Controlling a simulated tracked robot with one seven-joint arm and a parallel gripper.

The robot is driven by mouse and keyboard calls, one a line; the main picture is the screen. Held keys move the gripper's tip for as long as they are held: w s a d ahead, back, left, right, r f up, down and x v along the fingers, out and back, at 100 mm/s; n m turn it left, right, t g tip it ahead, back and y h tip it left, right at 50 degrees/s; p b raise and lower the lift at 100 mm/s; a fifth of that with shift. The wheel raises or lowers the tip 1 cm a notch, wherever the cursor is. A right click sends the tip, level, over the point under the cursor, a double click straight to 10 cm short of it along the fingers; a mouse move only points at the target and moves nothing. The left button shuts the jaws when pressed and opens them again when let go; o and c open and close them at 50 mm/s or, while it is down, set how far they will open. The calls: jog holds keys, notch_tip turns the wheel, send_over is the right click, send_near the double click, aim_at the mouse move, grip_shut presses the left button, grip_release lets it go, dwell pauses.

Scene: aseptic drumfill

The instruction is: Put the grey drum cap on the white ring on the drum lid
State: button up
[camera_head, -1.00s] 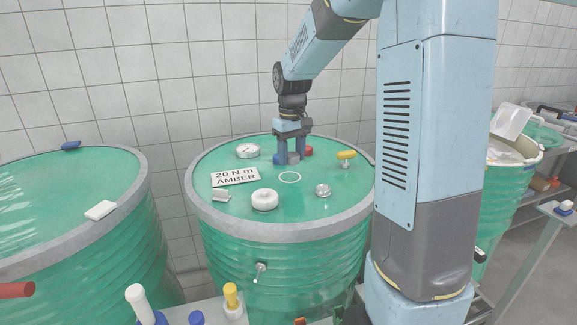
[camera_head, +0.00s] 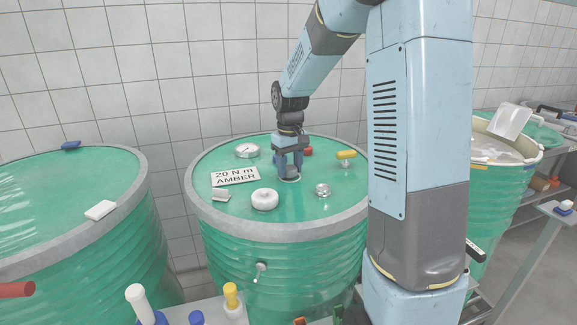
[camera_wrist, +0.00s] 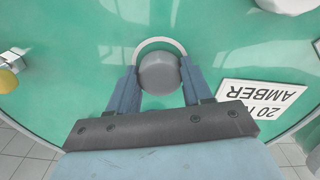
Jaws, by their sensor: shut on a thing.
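The grey drum cap (camera_wrist: 160,74) is between the two blue fingers of my gripper (camera_head: 289,168), which is shut on it. In the head view the cap (camera_head: 289,173) shows low between the fingers, over the drum lid (camera_head: 232,208). The white ring (camera_wrist: 159,41) shows as an arc past the far edge of the cap in the wrist view; the cap covers the rest. In the head view a thin part of the ring (camera_head: 290,180) shows just under the cap. I cannot tell whether the cap touches the lid.
On the lid around the gripper are a white knob (camera_head: 264,199), a metal fitting (camera_head: 323,190), a yellow-handled valve (camera_head: 346,155), a red cap (camera_head: 308,151), a gauge (camera_head: 247,150) and a "20 N m AMBER" label (camera_head: 235,176). Another green drum (camera_head: 60,200) stands at left.

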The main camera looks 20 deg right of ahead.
aim_at(290, 167)
jog(key=shift+f, duration=0.4)
jog(key=o, duration=1.3)
jog(key=shift+c, duration=0.2)
notch_tip(290, 167, up, 12)
jog(key=r, duration=0.1)
jog(key=s+r+m+t, duration=0.2)
jog(key=s+t, duration=0.3)
jog(key=s, duration=2.3)
jog(key=shift+s+a+m+t, duration=0.2)
jog(key=shift+m+t, duration=0.1)
jog(key=shift+m, duration=0.3)
